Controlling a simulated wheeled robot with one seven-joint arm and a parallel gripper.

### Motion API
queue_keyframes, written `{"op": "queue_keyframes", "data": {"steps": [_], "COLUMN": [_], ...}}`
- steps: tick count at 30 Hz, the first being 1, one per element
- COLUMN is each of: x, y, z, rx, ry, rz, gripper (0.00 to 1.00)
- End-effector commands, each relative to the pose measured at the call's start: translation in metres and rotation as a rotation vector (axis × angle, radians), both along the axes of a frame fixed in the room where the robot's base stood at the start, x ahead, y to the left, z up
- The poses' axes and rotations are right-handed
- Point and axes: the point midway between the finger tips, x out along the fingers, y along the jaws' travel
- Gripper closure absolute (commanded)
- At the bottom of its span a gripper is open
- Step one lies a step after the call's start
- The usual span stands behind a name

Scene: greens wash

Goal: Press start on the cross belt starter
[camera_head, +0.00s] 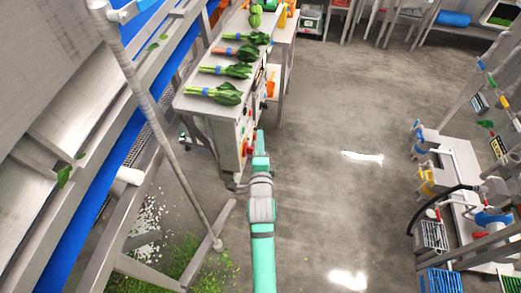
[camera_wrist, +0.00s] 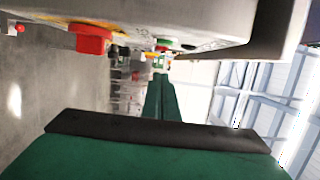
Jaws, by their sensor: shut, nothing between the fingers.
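The starter (camera_head: 243,140) is a grey box or panel on the end of the metal table, seen at a steep angle in the head view. In the wrist view its grey face (camera_wrist: 210,20) runs along the top. A large red button (camera_wrist: 92,40) stands out from it at the left, with small green buttons (camera_wrist: 163,43) further right. My gripper (camera_head: 261,140) is beside the panel's right side. Its green fingers (camera_wrist: 160,80) are together and empty, just below the green buttons in the wrist view. I cannot tell whether they touch anything.
Several banded bunches of greens (camera_head: 215,93) lie on the table (camera_head: 190,103) above the panel. A blue conveyor (camera_head: 85,195) and its slanted post stand at the left. The floor (camera_head: 330,150) to the right is open. A bench with a hose (camera_head: 440,190) is at far right.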

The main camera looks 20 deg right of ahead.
Motion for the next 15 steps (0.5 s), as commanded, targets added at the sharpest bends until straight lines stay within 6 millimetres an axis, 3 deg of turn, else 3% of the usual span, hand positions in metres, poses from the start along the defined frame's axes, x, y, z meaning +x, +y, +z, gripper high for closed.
{"op": "queue_keyframes", "data": {"steps": [6,15], "x": [0.013,0.020], "y": [0.024,0.034], "z": [-0.001,-0.001], "rx": [0.000,0.000], "ry": [0.002,0.001], "rz": [0.003,0.002], "gripper": [1.00,1.00]}}
